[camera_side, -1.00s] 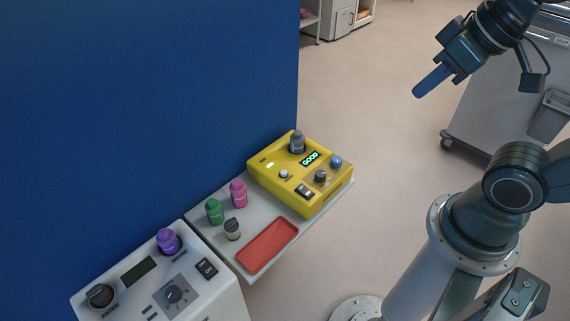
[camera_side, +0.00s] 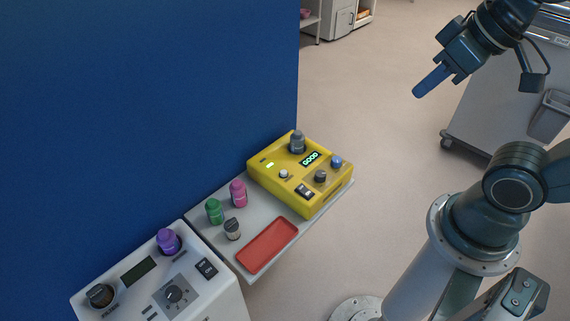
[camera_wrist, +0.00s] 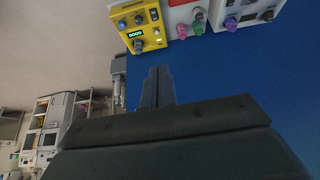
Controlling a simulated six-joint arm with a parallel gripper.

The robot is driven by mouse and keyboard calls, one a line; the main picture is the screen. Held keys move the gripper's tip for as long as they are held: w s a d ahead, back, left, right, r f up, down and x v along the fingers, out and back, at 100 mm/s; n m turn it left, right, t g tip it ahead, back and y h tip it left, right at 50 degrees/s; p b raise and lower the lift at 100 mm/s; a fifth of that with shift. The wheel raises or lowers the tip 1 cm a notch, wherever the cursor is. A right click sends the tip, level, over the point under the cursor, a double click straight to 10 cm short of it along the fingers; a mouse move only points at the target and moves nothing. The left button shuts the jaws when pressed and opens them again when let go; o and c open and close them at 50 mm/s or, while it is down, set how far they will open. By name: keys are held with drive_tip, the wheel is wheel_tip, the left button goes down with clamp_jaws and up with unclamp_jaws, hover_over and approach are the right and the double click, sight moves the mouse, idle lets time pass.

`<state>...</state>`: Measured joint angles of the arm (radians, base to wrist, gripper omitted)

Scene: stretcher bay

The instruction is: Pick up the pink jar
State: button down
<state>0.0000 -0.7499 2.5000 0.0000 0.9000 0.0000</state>
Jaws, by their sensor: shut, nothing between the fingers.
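The pink jar (camera_side: 238,194) stands upright on the grey shelf (camera_side: 208,236) in the side view, next to a green jar (camera_side: 214,211). It also shows small near the top of the wrist view (camera_wrist: 181,31). My gripper (camera_side: 419,92) is high at the upper right of the side view, far from the jar. Its fingers are together and empty. In the wrist view the closed fingers (camera_wrist: 158,72) point up the picture toward the devices.
A yellow device (camera_side: 325,196) with a grey jar (camera_side: 297,142) and knobs stands right of the pink jar. A red tray (camera_side: 267,246) and a small grey-capped jar (camera_side: 232,229) are in front. A white device holds a purple jar (camera_side: 168,241). A blue panel (camera_side: 150,100) rises behind.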

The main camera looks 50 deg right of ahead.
drive_tip(key=c, duration=2.1)
unclamp_jaws()
drive_tip(key=o, duration=1.5)
drive_tip(key=shift+w, duration=0.15)
